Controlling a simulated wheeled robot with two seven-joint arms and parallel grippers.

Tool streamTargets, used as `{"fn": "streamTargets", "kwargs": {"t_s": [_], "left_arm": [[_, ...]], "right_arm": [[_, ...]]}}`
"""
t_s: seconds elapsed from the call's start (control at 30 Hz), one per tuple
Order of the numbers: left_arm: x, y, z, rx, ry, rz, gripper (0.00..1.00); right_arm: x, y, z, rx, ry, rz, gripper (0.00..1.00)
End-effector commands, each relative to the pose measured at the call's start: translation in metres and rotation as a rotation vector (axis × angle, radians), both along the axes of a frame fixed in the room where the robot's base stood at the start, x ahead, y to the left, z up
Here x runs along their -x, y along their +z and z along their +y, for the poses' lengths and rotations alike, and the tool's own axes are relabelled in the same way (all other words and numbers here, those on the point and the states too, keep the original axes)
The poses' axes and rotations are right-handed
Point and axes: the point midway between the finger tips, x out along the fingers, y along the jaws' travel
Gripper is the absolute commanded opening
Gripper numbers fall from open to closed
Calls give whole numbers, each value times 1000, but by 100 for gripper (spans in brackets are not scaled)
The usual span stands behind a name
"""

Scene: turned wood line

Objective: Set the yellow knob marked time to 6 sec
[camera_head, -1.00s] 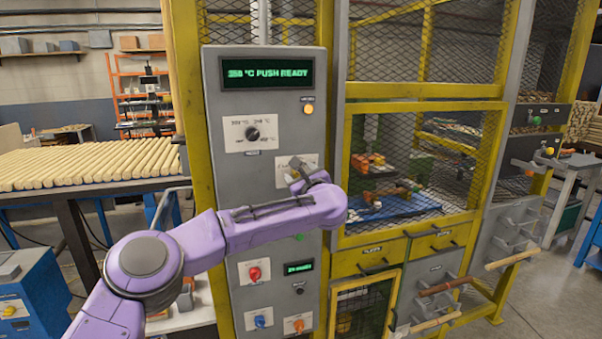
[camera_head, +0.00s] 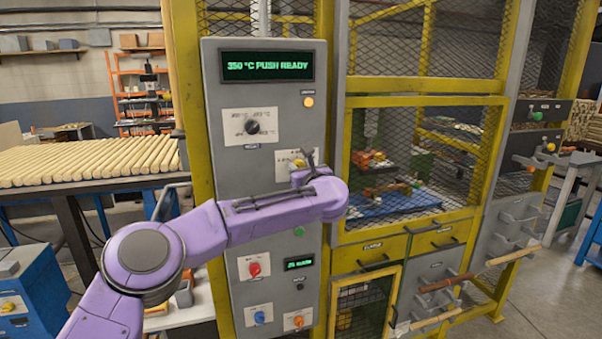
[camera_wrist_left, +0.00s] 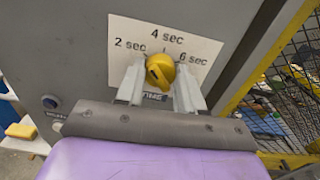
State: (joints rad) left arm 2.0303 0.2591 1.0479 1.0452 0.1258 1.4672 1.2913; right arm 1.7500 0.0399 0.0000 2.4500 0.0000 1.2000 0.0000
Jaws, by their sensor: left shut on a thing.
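The yellow knob (camera_wrist_left: 160,71) marked time sits on a white plate (camera_wrist_left: 122,32) lettered 2 sec, 4 sec and 6 sec. 2 sec is to the left, 4 sec at the top and 6 sec to the right. My left gripper (camera_wrist_left: 160,84) is shut on the knob, with one pale finger on each side of it. I cannot tell for sure which mark the knob points at. My right gripper is out of view.
The grey panel (camera_head: 217,165) also carries a black knob (camera_head: 252,127), a display (camera_head: 267,66) reading 350 °C PUSH READY, and red (camera_head: 254,269), blue (camera_head: 259,318) and orange (camera_head: 298,321) controls. A yellow mesh cage stands to the right, wooden rods (camera_head: 90,160) to the left.

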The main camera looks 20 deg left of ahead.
Motion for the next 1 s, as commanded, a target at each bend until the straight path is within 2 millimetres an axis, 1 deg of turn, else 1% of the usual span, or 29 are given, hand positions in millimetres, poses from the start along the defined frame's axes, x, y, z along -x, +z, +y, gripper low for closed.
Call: {"fn": "streamTargets", "kwargs": {"t_s": [0.03, 0.17, 0.47, 0.73, 1.0], "left_arm": [[0, -2, 0, -35, 0, 24, 7], [0, -1, -1, -138, -1, 93, 7], [0, -1, -1, -375, -1, 254, 7], [-1, 0, -2, -587, 0, 399, 7], [-1, 0, -2, -800, -1, 543, 7]], "right_arm": [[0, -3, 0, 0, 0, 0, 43], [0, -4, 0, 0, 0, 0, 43], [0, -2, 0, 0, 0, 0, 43], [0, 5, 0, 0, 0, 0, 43], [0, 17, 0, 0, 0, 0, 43]]}}
